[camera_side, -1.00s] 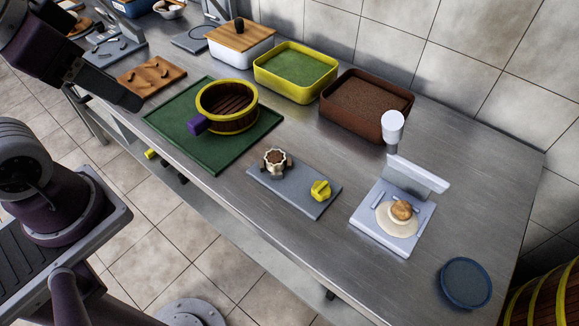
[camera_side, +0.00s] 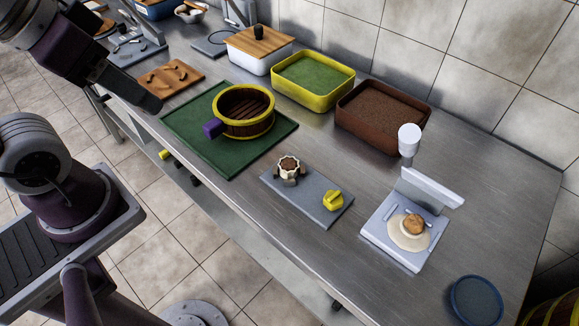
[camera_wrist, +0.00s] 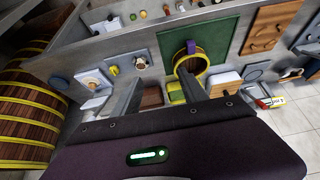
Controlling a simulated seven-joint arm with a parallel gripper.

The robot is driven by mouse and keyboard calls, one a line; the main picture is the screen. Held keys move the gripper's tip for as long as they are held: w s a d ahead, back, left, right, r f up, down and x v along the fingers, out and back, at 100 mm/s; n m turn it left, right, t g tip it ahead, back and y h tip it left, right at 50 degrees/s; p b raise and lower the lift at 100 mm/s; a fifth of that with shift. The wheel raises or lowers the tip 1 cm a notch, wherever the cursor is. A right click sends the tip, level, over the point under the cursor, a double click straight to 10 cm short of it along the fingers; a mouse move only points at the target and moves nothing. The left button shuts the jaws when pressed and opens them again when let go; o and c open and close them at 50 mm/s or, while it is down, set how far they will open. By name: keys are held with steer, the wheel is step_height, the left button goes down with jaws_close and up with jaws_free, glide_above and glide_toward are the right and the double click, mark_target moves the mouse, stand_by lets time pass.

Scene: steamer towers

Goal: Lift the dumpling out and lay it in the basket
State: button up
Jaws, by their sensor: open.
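A pale, pleated cup-shaped dumpling with brown filling (camera_side: 289,165) sits in a small grey holder on a grey board (camera_side: 312,202); it also shows in the wrist view (camera_wrist: 140,62). The round wooden basket (camera_side: 228,125) with a yellow rim and purple handle stands on a green mat (camera_side: 185,130). It looks empty; one finger partly covers it in the wrist view (camera_wrist: 205,62). My gripper (camera_side: 155,105) is at the upper left of the side view, above the table's front edge and apart from everything. Its fingers (camera_wrist: 162,85) are spread and empty.
A yellow knob (camera_side: 333,201) is on the grey board. A white press (camera_side: 405,240) holds dough with a tan ball (camera_side: 413,223). A brown tray (camera_side: 385,118), yellow tray (camera_side: 313,95) and lidded white box (camera_side: 260,58) line the back. A blue disc (camera_side: 476,300) lies at right.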

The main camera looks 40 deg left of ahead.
stand_by(0.3)
steer(key=o, duration=0.3)
steer(key=shift+o, duration=0.2)
steer(key=n+g+h, duration=0.5)
steer(key=n+g, duration=0.1)
steer(key=n, duration=0.5)
glide_above(289, 163)
steer(key=s+a, duration=0.4)
steer(key=a, duration=0.1)
step_height(289, 163, down, 10)
steer(key=r, duration=0.1)
steer(key=w+f+n, duration=0.4)
steer(key=f, duration=0.5)
steer(key=shift+w+f+g+h, duration=0.2)
steer(key=shift+f+g+h, duration=0.1)
steer(key=shift+g, duration=0.1)
steer(key=shift+n, duration=0.4)
steer(key=x, duration=0.7)
steer(key=shift+w+d+f, duration=0.2)
steer(key=shift+d, duration=0.3)
steer(key=shift+c, duration=0.3)
